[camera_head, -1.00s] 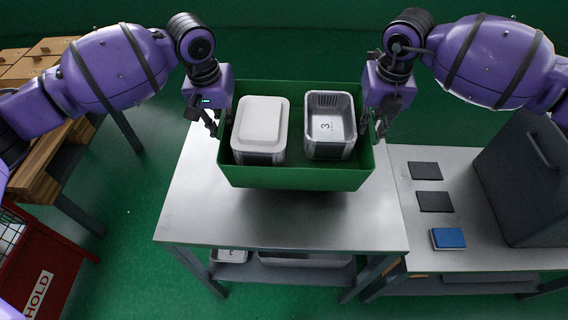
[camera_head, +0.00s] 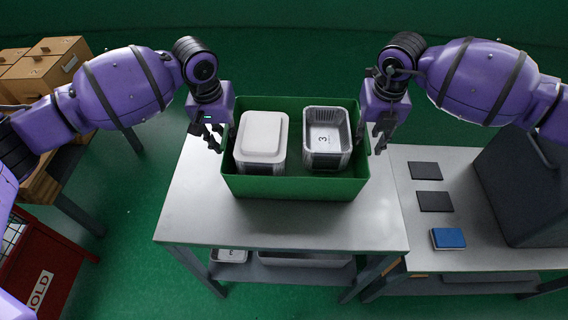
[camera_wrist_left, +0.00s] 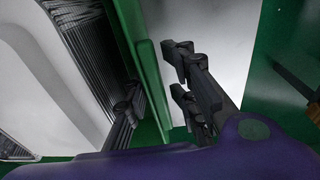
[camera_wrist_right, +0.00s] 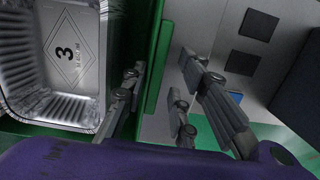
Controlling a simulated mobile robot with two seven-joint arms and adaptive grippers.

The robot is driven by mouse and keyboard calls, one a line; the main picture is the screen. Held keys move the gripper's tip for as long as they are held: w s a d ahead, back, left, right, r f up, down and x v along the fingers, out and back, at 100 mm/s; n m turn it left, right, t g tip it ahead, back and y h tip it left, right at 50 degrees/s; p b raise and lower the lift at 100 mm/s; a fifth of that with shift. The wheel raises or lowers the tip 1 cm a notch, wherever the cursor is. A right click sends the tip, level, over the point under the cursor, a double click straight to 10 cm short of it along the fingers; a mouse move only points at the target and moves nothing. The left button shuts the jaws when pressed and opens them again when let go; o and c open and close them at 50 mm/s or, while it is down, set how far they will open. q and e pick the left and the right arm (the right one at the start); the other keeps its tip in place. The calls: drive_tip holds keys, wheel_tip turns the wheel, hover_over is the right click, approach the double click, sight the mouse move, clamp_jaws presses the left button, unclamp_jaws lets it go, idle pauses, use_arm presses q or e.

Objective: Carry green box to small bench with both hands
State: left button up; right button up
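The green box (camera_head: 295,188) rests on a steel-topped bench (camera_head: 290,225), which may be the small bench. It holds a stack of white-lidded trays (camera_head: 263,137) on the left and foil trays (camera_head: 327,136) marked 3 on the right. My left gripper (camera_head: 215,140) is at the box's left wall, my right gripper (camera_head: 381,138) at its right wall. In the left wrist view (camera_wrist_left: 150,95) and the right wrist view (camera_wrist_right: 158,95), the fingers straddle the wall, one inside and one outside, spread with gaps beside it.
A lower bench top at right (camera_head: 420,165) bears dark pads (camera_head: 434,201), a blue block (camera_head: 448,238) and a large dark case (camera_head: 525,185). Cardboard boxes (camera_head: 40,70) stand at far left above a red bin (camera_head: 50,265). The bench front is clear.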

use_arm(q)
drive_tip(key=shift+o, duration=0.6)
drive_tip(key=shift+r, duration=0.1)
use_arm(e)
drive_tip(key=shift+o, duration=0.4)
drive_tip(key=shift+r, duration=0.1)
use_arm(q)
drive_tip(key=shift+d, duration=0.2)
use_arm(e)
drive_tip(key=shift+a, duration=0.2)
use_arm(q)
drive_tip(key=shift+d, duration=0.1)
use_arm(e)
drive_tip(key=shift+a, duration=0.1)
use_arm(q)
drive_tip(key=shift+r, duration=0.2)
use_arm(e)
drive_tip(key=shift+r, duration=0.1)
use_arm(q)
wheel_tip(320, 180, up, 12)
drive_tip(key=s, duration=0.1)
drive_tip(key=shift+s+a+f, duration=0.25)
drive_tip(key=shift+a, duration=0.15)
use_arm(e)
wheel_tip(320, 180, up, 12)
drive_tip(key=s, duration=0.1)
drive_tip(key=shift+s, duration=0.3)
